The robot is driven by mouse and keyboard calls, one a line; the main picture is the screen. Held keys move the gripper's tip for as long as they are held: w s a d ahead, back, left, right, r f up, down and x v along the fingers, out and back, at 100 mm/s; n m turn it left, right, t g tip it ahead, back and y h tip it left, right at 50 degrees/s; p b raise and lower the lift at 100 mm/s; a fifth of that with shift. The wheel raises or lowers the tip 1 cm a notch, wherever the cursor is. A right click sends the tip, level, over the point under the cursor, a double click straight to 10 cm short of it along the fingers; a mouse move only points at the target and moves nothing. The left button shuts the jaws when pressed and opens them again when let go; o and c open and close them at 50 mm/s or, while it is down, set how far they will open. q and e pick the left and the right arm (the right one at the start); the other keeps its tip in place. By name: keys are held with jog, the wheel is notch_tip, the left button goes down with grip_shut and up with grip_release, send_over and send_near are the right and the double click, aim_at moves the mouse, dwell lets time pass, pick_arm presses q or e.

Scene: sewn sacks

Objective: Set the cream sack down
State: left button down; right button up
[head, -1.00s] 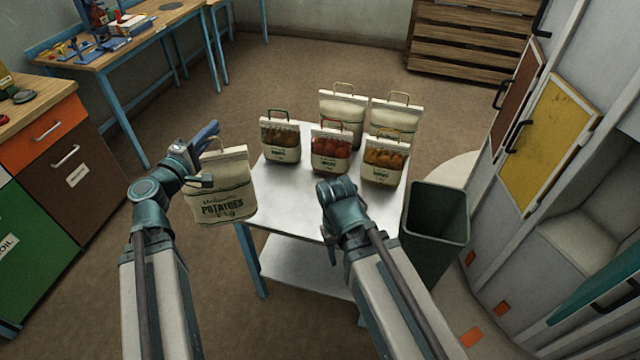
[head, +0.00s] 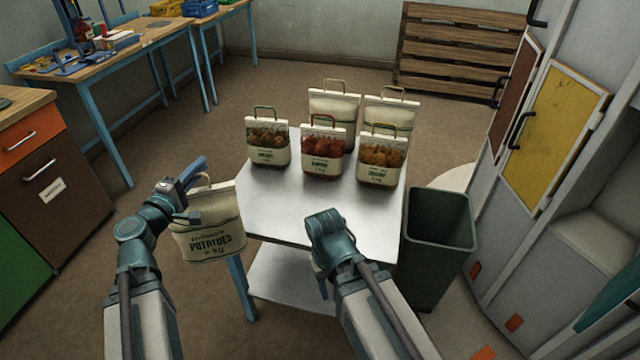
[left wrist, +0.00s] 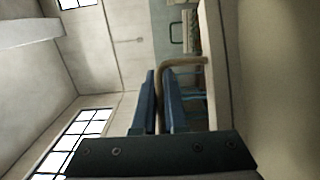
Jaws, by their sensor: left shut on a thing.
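The cream sack (head: 212,232), printed "POTATOES", hangs from my left gripper (head: 203,172) in the head view. It is in the air at the left front corner of the metal table (head: 285,208), beside the tabletop. My left gripper is shut on the sack's tan handle. In the left wrist view the handle (left wrist: 182,61) passes between the blue fingers (left wrist: 161,100).
On the table stand a green-handled bag (head: 268,138), a red-handled bag (head: 323,148), an orange-handled bag (head: 381,158) and two cream sacks (head: 335,108) (head: 388,112) behind. A dark bin (head: 437,245) stands at the right. The table's front left is bare.

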pick_arm(q)
jog(key=s+d+r+m+g+h+p, duration=0.1)
jog(key=d+r+m+g+h, duration=0.1)
jog(key=d, duration=0.7)
jog(key=s+d+r+m+g+h+p, duration=0.2)
jog(key=d+h, duration=0.1)
jog(key=d, duration=0.6)
jog(key=s+d+r+m+g+h+p, duration=0.1)
jog(key=d+r+m+g+h+p, duration=0.1)
jog(key=d, duration=0.7)
jog(key=shift+s+d+m+h, duration=0.2)
jog(key=shift+d+m+h, duration=0.2)
jog(key=shift+h, duration=0.3)
pick_arm(e)
notch_tip(320, 180, up, 5)
jog(key=shift+r, duration=0.1)
